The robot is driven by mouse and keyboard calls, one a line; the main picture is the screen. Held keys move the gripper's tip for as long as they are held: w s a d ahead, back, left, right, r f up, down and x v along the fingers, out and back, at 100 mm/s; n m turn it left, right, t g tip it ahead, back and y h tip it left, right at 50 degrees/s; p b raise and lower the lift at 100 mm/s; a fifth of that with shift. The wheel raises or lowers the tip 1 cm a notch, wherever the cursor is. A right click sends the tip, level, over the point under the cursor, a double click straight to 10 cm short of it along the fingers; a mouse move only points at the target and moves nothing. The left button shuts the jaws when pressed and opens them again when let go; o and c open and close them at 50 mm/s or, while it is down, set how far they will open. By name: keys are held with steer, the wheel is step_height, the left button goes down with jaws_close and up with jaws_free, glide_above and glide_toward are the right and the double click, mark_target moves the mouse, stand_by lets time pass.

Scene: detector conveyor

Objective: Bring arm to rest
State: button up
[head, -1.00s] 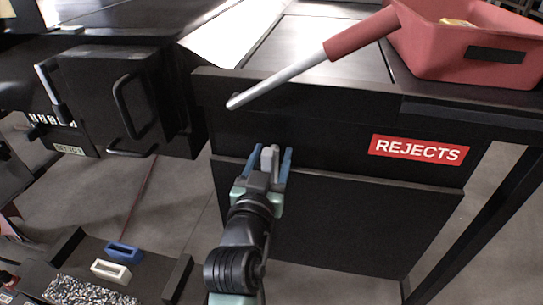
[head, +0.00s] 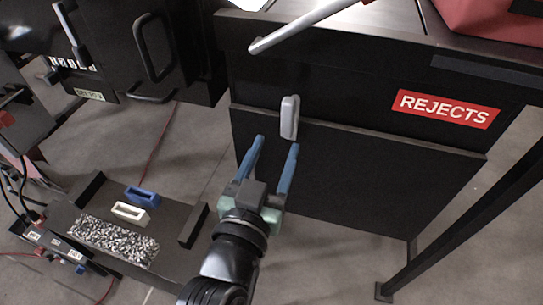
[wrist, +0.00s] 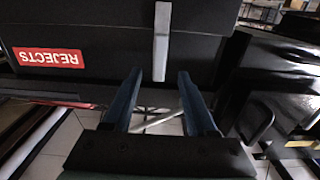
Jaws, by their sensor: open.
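My gripper (head: 273,163) is open and empty in the head view, its two blue fingers spread apart. It is in front of the black reject cabinet, just below a small grey handle (head: 289,117) on the cabinet front. The wrist view shows my gripper (wrist: 160,88) open, with the grey handle (wrist: 161,42) ahead of and apart from the fingertips. The cabinet front (head: 340,120) carries a red REJECTS label (head: 446,108), which also shows in the wrist view (wrist: 49,57).
A grey lever (head: 300,25) sticks out above the cabinet top. A red bin (head: 490,18) sits at upper right. A black box with handles (head: 152,46) is at upper left. A low tray with gravel (head: 118,240), a white block (head: 131,212) and a blue block (head: 142,196) lies lower left.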

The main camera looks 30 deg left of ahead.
steer(key=shift+s+d, duration=0.15)
steer(key=shift+s, duration=0.4)
steer(key=w+d+r+m+t+h, duration=0.1)
steer(key=w+d+r+t, duration=0.3)
steer(key=r, duration=0.7)
steer(key=w+d+r+m+t+h, duration=0.1)
steer(key=d+r+h, duration=0.1)
steer(key=d+r, duration=0.6)
steer(key=s+d+r+m+t+h+p, duration=0.1)
steer(key=s+d+r+t, duration=0.2)
steer(key=r, duration=0.7)
steer(key=s+d+r+t+h, duration=0.15)
steer(key=s+d+r, duration=0.25)
steer(key=r, duration=0.7)
step_height(320, 180, up, 17)
steer(key=p, duration=1.7)
steer(key=shift+w+a+f+p, duration=0.15)
steer(key=shift+w+a+p, duration=0.15)
steer(key=shift+a, duration=0.1)
steer(key=shift+t+y, duration=0.25)
